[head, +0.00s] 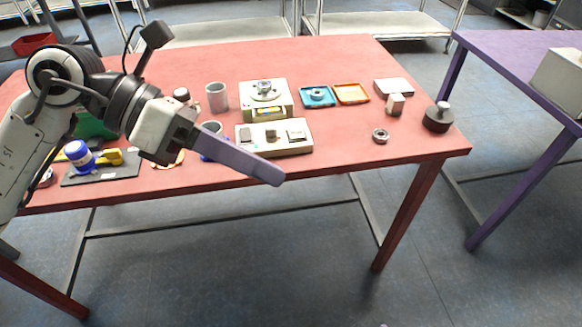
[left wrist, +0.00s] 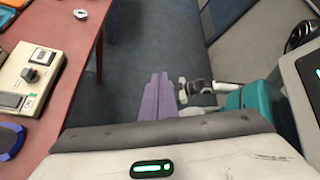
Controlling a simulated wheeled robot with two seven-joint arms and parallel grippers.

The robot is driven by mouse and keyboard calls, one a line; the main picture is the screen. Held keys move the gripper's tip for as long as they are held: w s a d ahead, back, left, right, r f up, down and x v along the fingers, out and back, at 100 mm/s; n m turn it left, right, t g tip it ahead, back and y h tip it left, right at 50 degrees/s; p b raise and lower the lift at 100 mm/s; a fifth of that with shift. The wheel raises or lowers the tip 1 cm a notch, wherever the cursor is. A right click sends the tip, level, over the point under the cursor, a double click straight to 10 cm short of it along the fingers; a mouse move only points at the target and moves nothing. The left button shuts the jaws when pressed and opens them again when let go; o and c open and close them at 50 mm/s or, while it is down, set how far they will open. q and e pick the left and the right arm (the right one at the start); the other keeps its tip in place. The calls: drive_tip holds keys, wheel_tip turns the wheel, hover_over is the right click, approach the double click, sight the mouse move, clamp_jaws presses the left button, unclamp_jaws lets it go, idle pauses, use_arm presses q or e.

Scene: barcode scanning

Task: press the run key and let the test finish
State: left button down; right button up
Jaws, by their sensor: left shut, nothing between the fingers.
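A cream key panel (head: 298,148) lies near the front edge of the red table, with several dark and pale keys on its top. It also shows at the left of the left wrist view (left wrist: 50,88), with a small green mark on it. I cannot read which key is the run key. Behind it stands a cream machine (head: 266,112) with a round metal part on top. My left gripper (head: 268,173) is shut and empty, its purple fingers in front of the panel, past the table's front edge. The fingers also show in the left wrist view (left wrist: 156,92). My right gripper is not in view.
On the red table (head: 340,150) are a grey cup (head: 217,97), a blue tray (head: 318,97), an orange tray (head: 352,93), a metal ring (head: 380,135) and a dark weight (head: 438,118).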

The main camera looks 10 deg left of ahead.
use_arm(q)
drive_tip(key=s+d+r+n+h, duration=0.2)
drive_tip(key=d+r+n+h, duration=0.3)
drive_tip(key=h, duration=0.3)
drive_tip(key=w+a+f+n+t, duration=0.25)
drive_tip(key=w+n+t, duration=0.55)
drive_tip(key=n+t, duration=0.45)
drive_tip(key=w+a+f+n+t+y, duration=0.3)
drive_tip(key=a+f+n+t+y, duration=0.25)
drive_tip(key=f+n+y, duration=0.6)
drive_tip(key=s+a+f+n+g+y, duration=0.2)
drive_tip(key=f+n, duration=0.3)
drive_tip(key=f, duration=0.2)
drive_tip(key=s+a+f+n+g+y, duration=0.1)
drive_tip(key=a+f+n, duration=0.2)
drive_tip(key=f+n, duration=0.35)
drive_tip(key=s+f+n+g+y, duration=0.2)
drive_tip(key=s+f+g, duration=0.4)
drive_tip(key=s+f, duration=0.8)
wheel_tip(320, 180, down, 3)
drive_tip(key=shift+s+r+n+g, duration=0.1)
drive_tip(key=shift+s+n+g, duration=0.25)
drive_tip(key=shift+n, duration=0.4)
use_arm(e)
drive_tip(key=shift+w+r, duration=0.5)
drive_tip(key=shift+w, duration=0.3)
